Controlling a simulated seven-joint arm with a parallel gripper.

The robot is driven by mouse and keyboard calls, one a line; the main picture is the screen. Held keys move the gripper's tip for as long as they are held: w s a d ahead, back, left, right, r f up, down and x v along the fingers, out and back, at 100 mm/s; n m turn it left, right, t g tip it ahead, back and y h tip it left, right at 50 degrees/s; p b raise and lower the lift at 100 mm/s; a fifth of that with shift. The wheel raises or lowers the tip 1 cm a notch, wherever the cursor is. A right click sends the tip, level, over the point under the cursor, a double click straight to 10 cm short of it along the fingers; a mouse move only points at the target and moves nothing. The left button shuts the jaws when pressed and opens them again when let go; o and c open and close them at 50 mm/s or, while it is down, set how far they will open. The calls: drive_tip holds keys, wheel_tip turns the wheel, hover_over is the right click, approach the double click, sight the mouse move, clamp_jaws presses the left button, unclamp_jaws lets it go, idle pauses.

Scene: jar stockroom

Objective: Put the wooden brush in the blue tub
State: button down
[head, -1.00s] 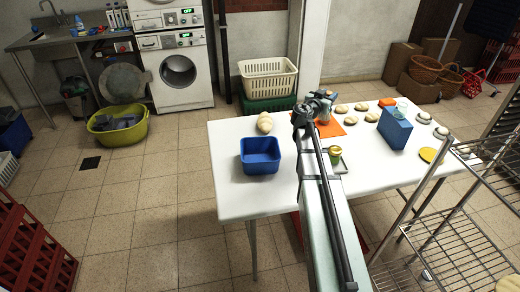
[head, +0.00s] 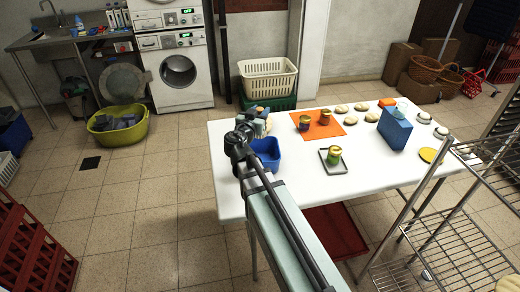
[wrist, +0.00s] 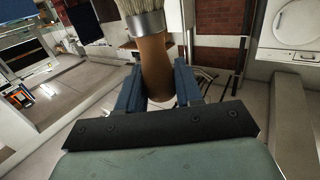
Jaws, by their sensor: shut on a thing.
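The wooden brush (wrist: 152,65) is between my gripper's fingers in the wrist view, with a brown handle, a metal band and pale bristles upward in the picture. My gripper (wrist: 156,88) is shut on its handle. In the head view, my gripper (head: 254,112) is at the left part of the white table, at the back left of the blue tub (head: 268,160) in the picture. My arm covers the left side of the tub. I cannot make out the brush in the head view, nor tell whether it is above the tub's opening.
On the white table (head: 300,190) stand an orange mat (head: 333,131) with two jars, a small dark-rimmed tray (head: 323,166) with a jar, and a tall blue box (head: 395,128). Several pale rounded items lie along the back. A wire rack (head: 470,200) stands at the right.

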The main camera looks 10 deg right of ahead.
wheel_tip(320, 180, down, 14)
idle(1.1)
drive_tip(key=shift+d+f, duration=0.1)
drive_tip(key=shift+f, duration=0.1)
drive_tip(key=c, duration=0.7)
unclamp_jaws()
drive_tip(key=shift+c, duration=0.2)
drive_tip(key=v, duration=1.2)
drive_tip(key=shift+r, duration=0.1)
